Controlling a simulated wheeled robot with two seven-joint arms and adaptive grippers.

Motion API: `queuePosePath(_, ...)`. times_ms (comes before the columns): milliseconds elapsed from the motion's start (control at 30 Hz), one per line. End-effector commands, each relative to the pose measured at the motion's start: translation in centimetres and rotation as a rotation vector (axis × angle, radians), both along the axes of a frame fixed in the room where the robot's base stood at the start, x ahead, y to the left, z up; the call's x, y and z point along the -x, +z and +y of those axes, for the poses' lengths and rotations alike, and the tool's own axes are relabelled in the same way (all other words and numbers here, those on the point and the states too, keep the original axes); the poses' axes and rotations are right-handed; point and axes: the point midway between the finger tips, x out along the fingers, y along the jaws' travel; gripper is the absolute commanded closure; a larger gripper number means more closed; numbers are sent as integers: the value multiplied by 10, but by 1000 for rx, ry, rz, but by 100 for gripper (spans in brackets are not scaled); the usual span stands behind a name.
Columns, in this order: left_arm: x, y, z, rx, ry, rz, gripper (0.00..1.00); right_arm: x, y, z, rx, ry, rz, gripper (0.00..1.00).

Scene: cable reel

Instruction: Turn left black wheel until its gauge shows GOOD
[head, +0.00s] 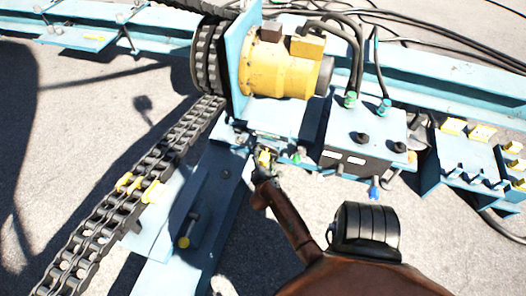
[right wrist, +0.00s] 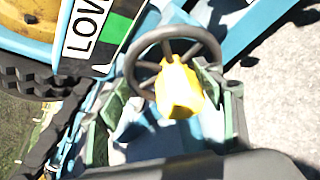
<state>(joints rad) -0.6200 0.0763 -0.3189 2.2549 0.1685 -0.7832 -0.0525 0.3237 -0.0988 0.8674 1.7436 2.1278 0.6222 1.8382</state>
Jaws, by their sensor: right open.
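A dark spoked wheel (right wrist: 150,62) with a yellow hub (right wrist: 179,90) fills the middle of the right wrist view. A white and green gauge plate reading LOW (right wrist: 88,30) is at its upper left. My right gripper (right wrist: 165,110) is open, with a finger on each side of the wheel's lower part; I cannot tell whether they touch it. In the head view my right gripper (head: 262,172) is at the front of the blue machine, below the yellow motor, and the wheel is hard to make out there. My left gripper is not in view.
A yellow motor (head: 281,68) stands above the gripper. A heavy chain (head: 133,190) runs down to the lower left. A blue box (head: 367,122) with black knobs and cables is on the right. Bare concrete (head: 75,115) is at the left.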

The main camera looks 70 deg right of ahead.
Motion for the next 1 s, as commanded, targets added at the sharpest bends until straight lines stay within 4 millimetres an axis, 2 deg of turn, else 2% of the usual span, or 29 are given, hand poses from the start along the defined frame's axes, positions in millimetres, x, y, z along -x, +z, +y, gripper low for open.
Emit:
queuePosePath(33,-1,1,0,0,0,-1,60,-6,19,0,11,9,-15,44)
queuePosePath(133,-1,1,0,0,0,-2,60,-8,39,0,13,13,-16,44)
queuePosePath(267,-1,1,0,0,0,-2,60,-7,55,0,11,10,-14,44)
queuePosePath(400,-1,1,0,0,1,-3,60,-6,64,0,9,10,-11,44)
queuePosePath(767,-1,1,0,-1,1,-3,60,-6,63,0,8,10,-3,45)
queuePosePath(867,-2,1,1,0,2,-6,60,-5,55,3,24,14,43,45)
queuePosePath(1000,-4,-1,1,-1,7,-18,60,-4,32,12,97,35,221,45)
